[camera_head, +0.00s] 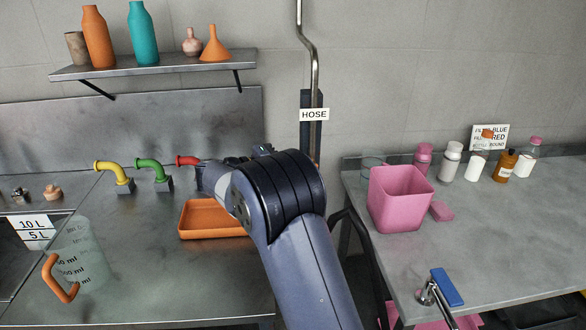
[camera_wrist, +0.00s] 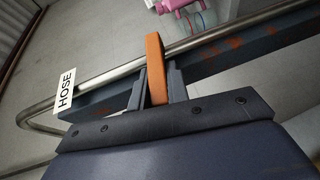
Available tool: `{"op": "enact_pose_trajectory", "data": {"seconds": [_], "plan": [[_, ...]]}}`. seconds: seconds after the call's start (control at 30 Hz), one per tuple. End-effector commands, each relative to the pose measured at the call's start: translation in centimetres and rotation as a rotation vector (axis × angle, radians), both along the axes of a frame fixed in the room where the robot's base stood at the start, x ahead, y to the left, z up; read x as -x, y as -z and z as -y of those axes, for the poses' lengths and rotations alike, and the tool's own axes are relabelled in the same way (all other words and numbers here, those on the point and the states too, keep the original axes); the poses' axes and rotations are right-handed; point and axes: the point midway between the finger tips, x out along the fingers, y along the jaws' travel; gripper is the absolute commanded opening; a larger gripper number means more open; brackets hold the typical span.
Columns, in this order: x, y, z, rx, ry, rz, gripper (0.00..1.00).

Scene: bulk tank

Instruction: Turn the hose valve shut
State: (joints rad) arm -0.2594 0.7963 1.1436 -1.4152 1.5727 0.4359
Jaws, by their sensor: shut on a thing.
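The hose valve's orange lever (camera_wrist: 155,62) shows in the wrist view, beside a bare metal pipe (camera_wrist: 110,78) and a dark mounting bar (camera_wrist: 225,58). My gripper (camera_wrist: 157,86) is shut on the lever, with one grey finger on each side. The lever lies across the pipe in this view. The white HOSE sign (camera_wrist: 65,88) is to the left of it. In the head view the HOSE sign (camera_head: 314,115) hangs on the wall by the vertical pipe (camera_head: 314,75). My arm hides the lever and my gripper there.
A steel counter (camera_head: 115,235) on the left holds yellow, green and red taps, an orange tray (camera_head: 213,220) and a clear jug (camera_head: 82,262). The right table (camera_head: 490,235) holds a pink bin (camera_head: 398,200) and several bottles. A shelf (camera_head: 155,66) is above the counter.

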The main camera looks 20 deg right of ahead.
Motion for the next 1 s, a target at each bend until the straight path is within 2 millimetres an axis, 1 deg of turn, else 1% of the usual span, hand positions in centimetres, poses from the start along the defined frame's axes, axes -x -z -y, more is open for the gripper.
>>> {"op": "enact_pose_trajectory", "data": {"seconds": [0.03,0.2,0.4,0.9,0.93,1.0], "plan": [[-0.03,0.64,-0.12,0.027,-0.002,-0.009,0.0],[-0.03,0.97,-0.13,0.106,-0.002,-0.024,0.0],[-0.03,1.06,-0.11,0.155,-0.002,-0.033,0.0],[0.0,1.07,-0.07,0.17,0.0,-0.038,0.0],[0.0,1.07,-0.07,0.17,0.0,-0.038,0.19],[0.0,1.07,-0.05,0.17,0.0,-0.038,0.24]]}}
